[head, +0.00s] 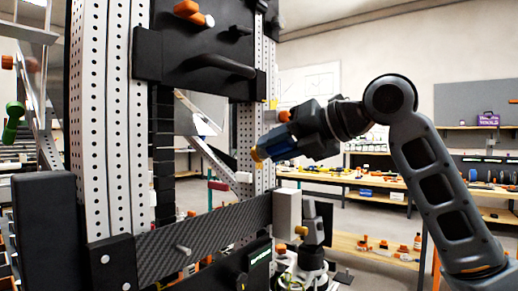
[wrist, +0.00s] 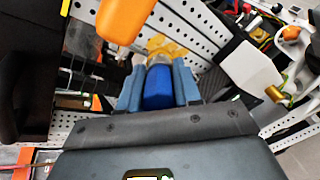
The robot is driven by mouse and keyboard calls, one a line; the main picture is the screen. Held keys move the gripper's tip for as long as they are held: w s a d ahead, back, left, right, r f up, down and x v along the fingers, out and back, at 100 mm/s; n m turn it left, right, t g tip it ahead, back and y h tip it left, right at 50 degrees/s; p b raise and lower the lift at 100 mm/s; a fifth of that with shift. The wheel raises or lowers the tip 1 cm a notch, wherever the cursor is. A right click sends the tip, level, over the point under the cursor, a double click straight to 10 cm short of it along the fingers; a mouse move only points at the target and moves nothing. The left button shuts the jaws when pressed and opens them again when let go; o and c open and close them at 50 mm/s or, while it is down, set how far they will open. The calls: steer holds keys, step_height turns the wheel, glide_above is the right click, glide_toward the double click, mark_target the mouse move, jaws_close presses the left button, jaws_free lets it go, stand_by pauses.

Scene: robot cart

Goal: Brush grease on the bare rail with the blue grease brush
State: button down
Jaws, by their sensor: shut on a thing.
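My gripper (head: 280,146) is at the centre right of the head view, pointing left. In the wrist view my gripper (wrist: 157,84) has its two blue-grey fingers shut on the blue grease brush (wrist: 157,95). The brush's yellow end (wrist: 166,47) points away from the wrist, and shows in the head view (head: 257,155) close in front of the right perforated upright (head: 246,125). I cannot tell if it touches. White perforated rails (head: 103,110) stand upright at left. Which one is the bare rail is unclear.
A dark crossbar (head: 190,238) spans below the gripper, ending at a white block (head: 287,213). A black panel (head: 215,45) with a handle is above. An orange part (wrist: 127,18) sits near the brush in the wrist view. A workbench (head: 345,182) stands behind.

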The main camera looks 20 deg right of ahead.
steer(key=shift+r, duration=0.3)
steer(key=shift+r+p, duration=1)
steer(key=shift+r, duration=0.45)
steer(key=shift+d+f, duration=0.1)
steer(key=shift+s+d, duration=0.35)
steer(key=shift+s, duration=0.2)
step_height(320, 180, down, 8)
steer(key=b, duration=0.2)
steer(key=shift+r, duration=0.25)
